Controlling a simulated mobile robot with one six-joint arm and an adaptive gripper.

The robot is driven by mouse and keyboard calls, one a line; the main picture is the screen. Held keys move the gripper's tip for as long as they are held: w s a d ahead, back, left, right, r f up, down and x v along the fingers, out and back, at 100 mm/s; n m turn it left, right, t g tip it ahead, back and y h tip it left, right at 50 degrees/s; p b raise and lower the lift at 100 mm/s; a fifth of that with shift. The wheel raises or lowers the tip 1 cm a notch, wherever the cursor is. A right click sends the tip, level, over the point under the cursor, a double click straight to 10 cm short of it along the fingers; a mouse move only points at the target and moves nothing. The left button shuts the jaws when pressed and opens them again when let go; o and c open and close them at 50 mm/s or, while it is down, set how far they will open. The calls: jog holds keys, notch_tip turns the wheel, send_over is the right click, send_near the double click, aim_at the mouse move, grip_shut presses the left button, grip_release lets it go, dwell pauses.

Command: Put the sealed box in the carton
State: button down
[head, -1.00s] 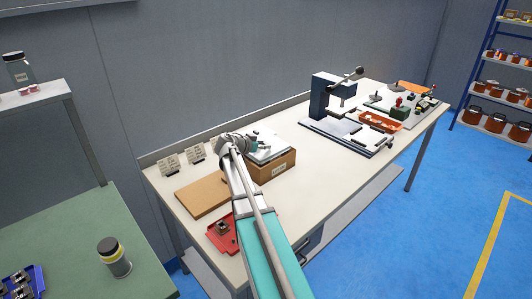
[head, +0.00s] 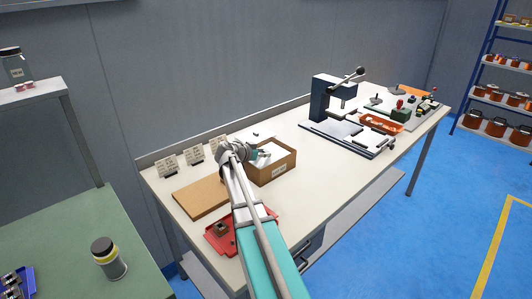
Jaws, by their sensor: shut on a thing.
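The brown open carton (head: 266,176) stands on the pale bench with a label on its front wall. The white sealed box (head: 277,151) is down inside the carton, its pale top showing below the rim. My gripper (head: 262,154) reaches over the carton's left side and is shut on the box. My arm and the carton walls hide the fingertips and the lower part of the box, so I cannot tell if it touches the carton's floor.
A brown flat board (head: 200,198) and a red tray (head: 219,238) lie left of and in front of the carton. Several small cards stand behind. A dark press (head: 325,105) stands to the right, with clear bench between.

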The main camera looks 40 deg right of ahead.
jog(key=shift+f+b, duration=0.3)
jog(key=shift+f, duration=0.15)
jog(key=shift+c, duration=1.5)
grip_release()
jog(key=shift+r, duration=0.15)
jog(key=shift+r+p, duration=0.55)
jog(key=shift+p, duration=0.15)
jog(key=w+p+v, duration=0.1)
jog(key=p+v, duration=0.3)
jog(key=v, duration=0.8)
jog(key=shift+s, duration=0.45)
